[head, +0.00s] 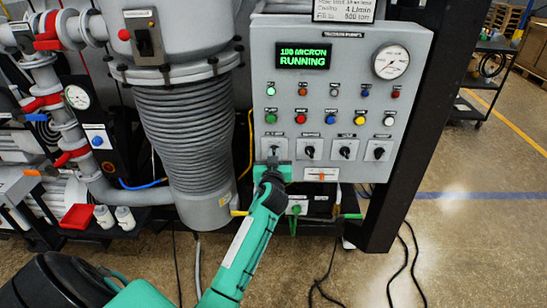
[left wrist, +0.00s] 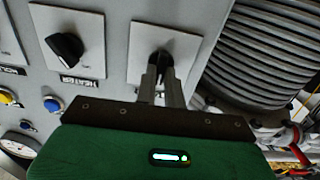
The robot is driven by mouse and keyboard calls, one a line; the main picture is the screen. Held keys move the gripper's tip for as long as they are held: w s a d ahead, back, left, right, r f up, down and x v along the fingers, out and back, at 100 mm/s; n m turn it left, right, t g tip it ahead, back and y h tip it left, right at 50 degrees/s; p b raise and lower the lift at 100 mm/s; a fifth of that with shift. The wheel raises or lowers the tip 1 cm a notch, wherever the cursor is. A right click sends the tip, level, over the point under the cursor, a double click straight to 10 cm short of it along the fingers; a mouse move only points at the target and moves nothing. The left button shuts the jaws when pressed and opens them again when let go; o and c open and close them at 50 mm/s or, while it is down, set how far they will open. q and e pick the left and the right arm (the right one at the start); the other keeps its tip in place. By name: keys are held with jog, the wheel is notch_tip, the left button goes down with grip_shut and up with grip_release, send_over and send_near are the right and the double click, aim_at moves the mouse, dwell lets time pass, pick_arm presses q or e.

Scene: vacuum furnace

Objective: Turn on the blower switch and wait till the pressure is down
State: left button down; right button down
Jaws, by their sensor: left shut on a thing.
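The control panel (head: 340,70) carries a row of black rotary switches on white plates. My left gripper (head: 273,165) is at the leftmost switch (head: 274,150) in the head view. In the left wrist view its fingers (left wrist: 161,68) are shut on this switch's black knob (left wrist: 160,54). The fingers hide part of the knob, so its setting is unclear. The display (head: 303,56) shows green text with "MICRON" and "RUNNING"; the number looks like 100. The round panel gauge (head: 391,62) is too small to read. My right gripper is not in view.
A ribbed grey column (head: 190,120) stands left of the panel, with pipes and a second gauge (head: 77,97) further left. A neighbouring switch (left wrist: 66,47) is close to my fingers. Black cables (head: 400,265) lie on the floor at right, which is otherwise fairly clear.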

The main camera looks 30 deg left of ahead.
pick_arm(q)
jog(key=shift+w+d+m, duration=0.1)
jog(key=shift+m, duration=2.9)
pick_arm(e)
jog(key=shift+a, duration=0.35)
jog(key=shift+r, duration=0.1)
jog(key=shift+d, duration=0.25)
pick_arm(q)
jog(key=c, duration=1.5)
grip_release()
